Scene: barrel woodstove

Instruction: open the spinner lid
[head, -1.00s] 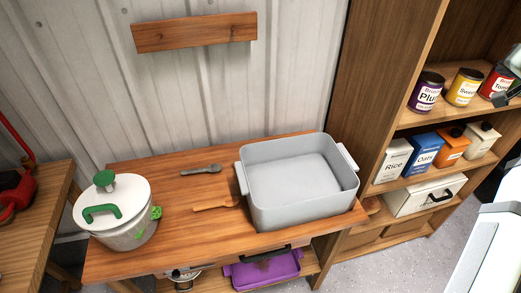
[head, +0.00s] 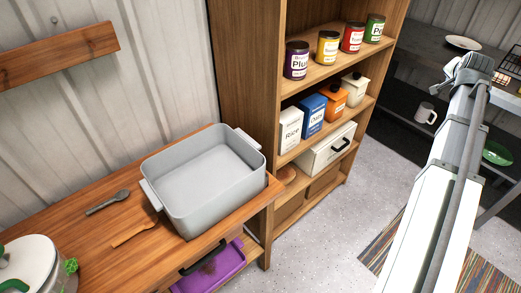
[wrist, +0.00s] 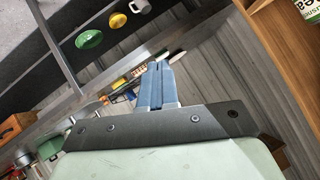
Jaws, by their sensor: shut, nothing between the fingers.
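The spinner (head: 35,262) stands at the near left of the wooden table in the head view, cut off by the left and bottom frame edges. Its white lid is on, with a green handle on top and a green piece on the side. My gripper (wrist: 161,66) shows in the wrist view with its blue fingers together and nothing between them. It is away from the spinner, which I cannot make out in the wrist view. The fingers are not clearly visible in the head view.
A large grey pan (head: 205,185), a spoon (head: 107,202) and a wooden utensil (head: 135,234) lie on the table (head: 75,222). A purple tray (head: 212,270) is below. A wooden shelf (head: 268,165) with cans and boxes stands right. Open floor (head: 335,240) lies beyond it.

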